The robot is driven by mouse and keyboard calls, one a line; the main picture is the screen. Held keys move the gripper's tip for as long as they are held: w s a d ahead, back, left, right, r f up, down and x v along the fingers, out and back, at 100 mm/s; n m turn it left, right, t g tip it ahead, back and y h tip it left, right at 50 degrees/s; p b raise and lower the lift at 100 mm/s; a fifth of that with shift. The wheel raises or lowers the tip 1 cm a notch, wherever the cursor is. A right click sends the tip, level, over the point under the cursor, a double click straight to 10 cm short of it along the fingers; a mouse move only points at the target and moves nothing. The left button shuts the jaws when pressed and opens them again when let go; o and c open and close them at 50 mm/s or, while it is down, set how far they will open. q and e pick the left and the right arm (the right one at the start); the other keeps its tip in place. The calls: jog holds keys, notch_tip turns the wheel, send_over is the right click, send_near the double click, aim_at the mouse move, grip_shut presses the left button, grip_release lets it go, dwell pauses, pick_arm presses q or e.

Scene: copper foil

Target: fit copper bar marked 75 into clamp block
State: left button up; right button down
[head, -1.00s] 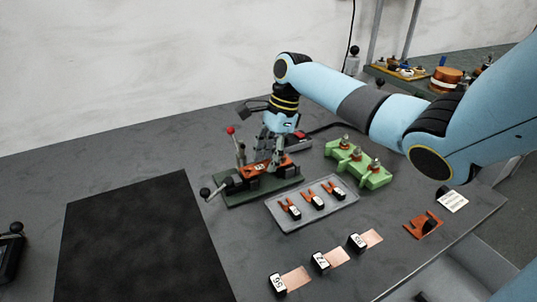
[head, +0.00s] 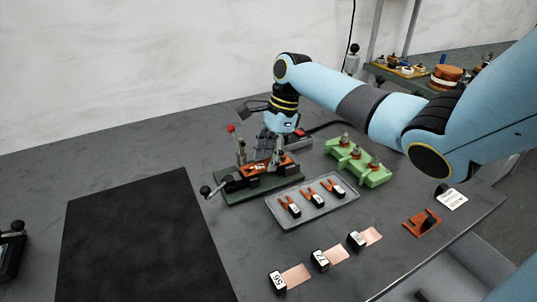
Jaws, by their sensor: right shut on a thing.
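The clamp block (head: 233,184) is a dark fixture on a green base, with a red-knobbed lever standing at its back and a black-knobbed handle at its left front. A copper-orange bar (head: 284,167) with a small pale label lies at the top of the clamp block; its number is too small to read. My right gripper (head: 267,157) points down over the clamp block and is shut on this bar. The fingers partly hide the bar, and I cannot tell how fully it is seated. My left gripper is not in view.
A grey tray (head: 288,222) with three labelled orange forked pieces lies in front. A green block (head: 365,168) with several posts stands to the right. Three black-ended copper strips (head: 335,256) and an orange bracket (head: 418,224) lie nearer. A black mat (head: 140,240) at left is clear.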

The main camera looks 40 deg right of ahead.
jog(key=shift+f, duration=0.25)
dwell(0.6)
jog(key=c, duration=1.1)
grip_release()
jog(key=shift+r+p, duration=1.5)
jog(key=shift+p, duration=1.05)
jog(key=o, duration=0.5)
jog(key=shift+o, duration=0.2)
